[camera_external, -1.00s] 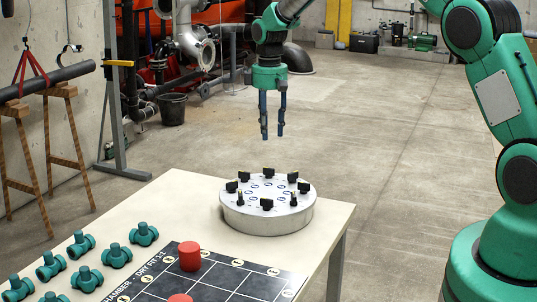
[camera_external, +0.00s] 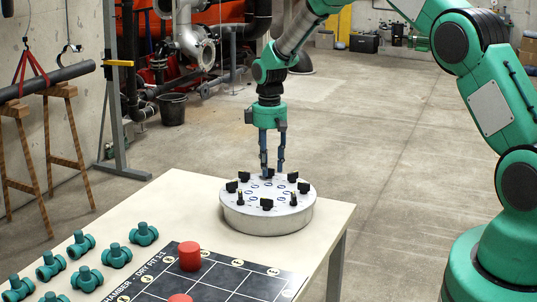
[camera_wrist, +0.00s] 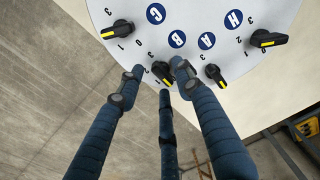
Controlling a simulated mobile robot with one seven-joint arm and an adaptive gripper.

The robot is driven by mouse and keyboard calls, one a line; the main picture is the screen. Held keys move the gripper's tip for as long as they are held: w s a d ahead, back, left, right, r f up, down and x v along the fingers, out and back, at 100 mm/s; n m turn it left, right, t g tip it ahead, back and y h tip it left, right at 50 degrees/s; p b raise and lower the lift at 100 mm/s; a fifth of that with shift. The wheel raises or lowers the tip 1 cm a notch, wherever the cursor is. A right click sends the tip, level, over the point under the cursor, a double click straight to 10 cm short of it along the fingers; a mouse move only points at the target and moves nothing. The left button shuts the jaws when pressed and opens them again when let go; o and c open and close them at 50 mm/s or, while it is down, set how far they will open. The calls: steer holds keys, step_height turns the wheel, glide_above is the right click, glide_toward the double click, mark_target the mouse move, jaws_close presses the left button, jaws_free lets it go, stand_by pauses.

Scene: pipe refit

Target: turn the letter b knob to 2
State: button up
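The letter b knob (camera_wrist: 163,70) is black with a yellow mark, at the edge of a round silver disc (camera_wrist: 185,15) in the wrist view, beside a blue B label (camera_wrist: 177,39). In the external view the disc (camera_external: 266,222) stands on the table, with several black knobs on top. My gripper (camera_external: 272,172) is over the disc's far edge, pointing down. In the wrist view my gripper (camera_wrist: 158,73) has its fingers spread around the b knob, apart from it as far as I can see. The number at the knob's mark is unclear.
The neighbouring c knob (camera_wrist: 118,30) and a knob (camera_wrist: 215,75) sit close to the fingers. On the table (camera_external: 180,208) are a black grid mat (camera_external: 215,280), red cylinders (camera_external: 190,256) and several green fittings (camera_external: 144,234). The floor behind the table is clear.

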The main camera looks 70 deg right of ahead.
jaws_close()
steer(key=shift+m, duration=0.4)
steer(key=m+p, duration=0.1)
steer(key=m, duration=0.3)
steer(key=shift+s, duration=0.1)
steer(key=m, duration=0.5)
steer(key=shift+a+m+p, duration=0.1)
steer(key=shift+m+p, duration=0.2)
steer(key=shift+m, duration=0.1)
steer(key=m, duration=0.6)
steer(key=shift+s+a, duration=0.1)
steer(key=m, duration=0.7)
steer(key=shift+a+p, duration=0.15)
steer(key=shift+p, duration=0.25)
